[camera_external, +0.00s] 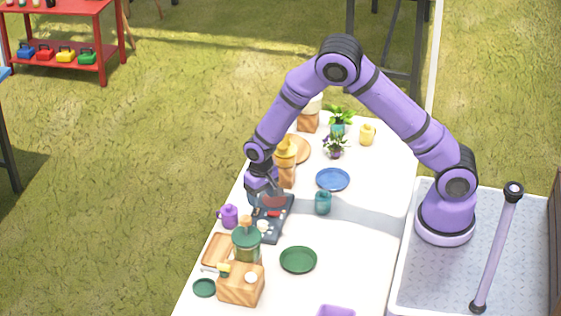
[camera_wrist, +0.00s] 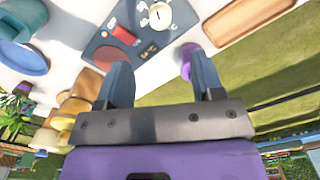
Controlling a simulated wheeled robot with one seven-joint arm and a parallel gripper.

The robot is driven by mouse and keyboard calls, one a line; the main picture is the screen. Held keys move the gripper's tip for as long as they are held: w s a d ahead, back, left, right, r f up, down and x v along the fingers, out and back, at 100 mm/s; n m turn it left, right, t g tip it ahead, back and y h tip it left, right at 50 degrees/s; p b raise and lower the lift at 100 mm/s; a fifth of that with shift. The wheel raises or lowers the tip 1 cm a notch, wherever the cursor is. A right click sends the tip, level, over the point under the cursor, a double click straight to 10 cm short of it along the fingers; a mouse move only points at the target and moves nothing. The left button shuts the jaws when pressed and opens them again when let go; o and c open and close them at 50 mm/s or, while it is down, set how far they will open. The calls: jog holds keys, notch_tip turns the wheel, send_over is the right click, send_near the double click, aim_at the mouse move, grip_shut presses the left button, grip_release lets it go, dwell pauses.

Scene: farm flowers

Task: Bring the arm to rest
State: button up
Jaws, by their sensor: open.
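My purple arm bends over the white table (camera_external: 355,255), with my gripper (camera_external: 264,192) low above the far-left end of a dark grey board (camera_external: 268,234). In the wrist view my gripper (camera_wrist: 160,78) has its two fingers well apart, with nothing between them. The board (camera_wrist: 103,48) also shows there beyond the fingertips, carrying a red block (camera_wrist: 125,35) and a white round dial-like thing (camera_wrist: 158,15). Whether the fingers touch anything is not clear.
A purple mug (camera_external: 228,216) stands close left of the board. A yellow-topped wooden grinder-like thing (camera_external: 286,165) stands just behind my gripper. A teal cup (camera_external: 323,203), blue plate (camera_external: 333,179) and green plate (camera_external: 298,260) lie to the right.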

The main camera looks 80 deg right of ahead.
dwell(0.4)
jog(key=s+r+n+t, duration=0.1)
jog(key=s+r, duration=0.3)
jog(key=r, duration=0.5)
jog(key=s+a+r+n+t+y, duration=0.1)
jog(key=s+r, duration=0.3)
jog(key=r, duration=0.5)
jog(key=s+r+n, duration=0.1)
jog(key=s+r, duration=0.3)
jog(key=r, duration=0.5)
jog(key=s+r+n+t, duration=0.1)
jog(key=s+r, duration=0.2)
jog(key=s, duration=0.5)
jog(key=s+r+n+t, duration=0.1)
jog(key=s+r, duration=0.2)
jog(key=s, duration=0.5)
jog(key=s+r+n+t+h, duration=0.1)
jog(key=s+r, duration=0.3)
jog(key=s, duration=0.4)
jog(key=shift+d+n, duration=0.25)
jog(key=shift+n, duration=0.05)
